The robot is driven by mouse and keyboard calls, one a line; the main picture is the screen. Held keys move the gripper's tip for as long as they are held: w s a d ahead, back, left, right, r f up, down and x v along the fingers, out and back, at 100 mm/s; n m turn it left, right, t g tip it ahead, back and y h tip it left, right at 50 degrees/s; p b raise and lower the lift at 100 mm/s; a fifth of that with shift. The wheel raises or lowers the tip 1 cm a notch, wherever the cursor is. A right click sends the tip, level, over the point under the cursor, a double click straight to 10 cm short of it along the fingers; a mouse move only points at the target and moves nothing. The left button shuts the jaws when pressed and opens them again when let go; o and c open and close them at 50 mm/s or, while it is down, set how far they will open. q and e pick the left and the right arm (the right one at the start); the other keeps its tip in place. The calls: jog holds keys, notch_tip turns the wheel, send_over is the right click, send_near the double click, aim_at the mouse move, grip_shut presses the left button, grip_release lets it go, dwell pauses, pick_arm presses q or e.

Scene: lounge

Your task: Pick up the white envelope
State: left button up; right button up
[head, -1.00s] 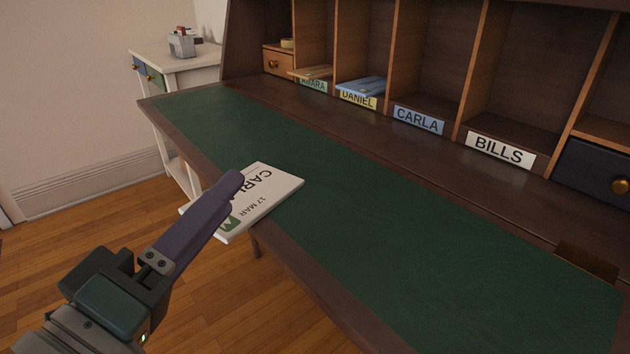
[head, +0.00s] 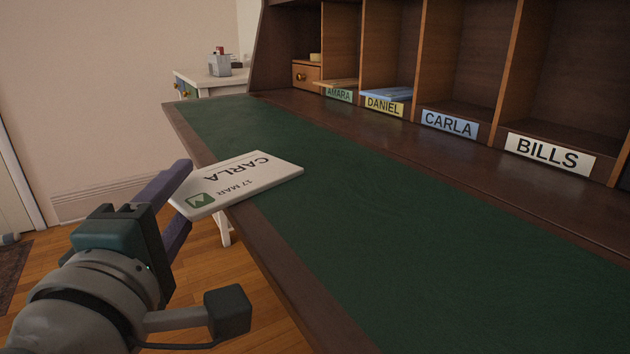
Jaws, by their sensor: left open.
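The white envelope (head: 243,182) lies on the desk's green top, upside down to me, reading CARLA and 17 MAR with a green stamp. Its near left end sticks out over the desk's front edge. My left gripper (head: 186,190) is open at that overhanging end. One purple finger shows above the envelope's level and the other below it, at its left end. I cannot tell if either finger touches it. My right gripper is not in view.
The desk (head: 330,240) has a clear green surface to the right of the envelope. Pigeonholes at the back carry labels AMARA (head: 339,95), DANIEL (head: 384,106), CARLA (head: 449,124) and BILLS (head: 548,153). A white side table (head: 205,83) stands behind.

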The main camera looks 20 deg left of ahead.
pick_arm(q)
jog(key=shift+x, duration=1.1)
jog(key=shift+s, duration=0.1)
jog(key=shift+c, duration=0.2)
grip_shut()
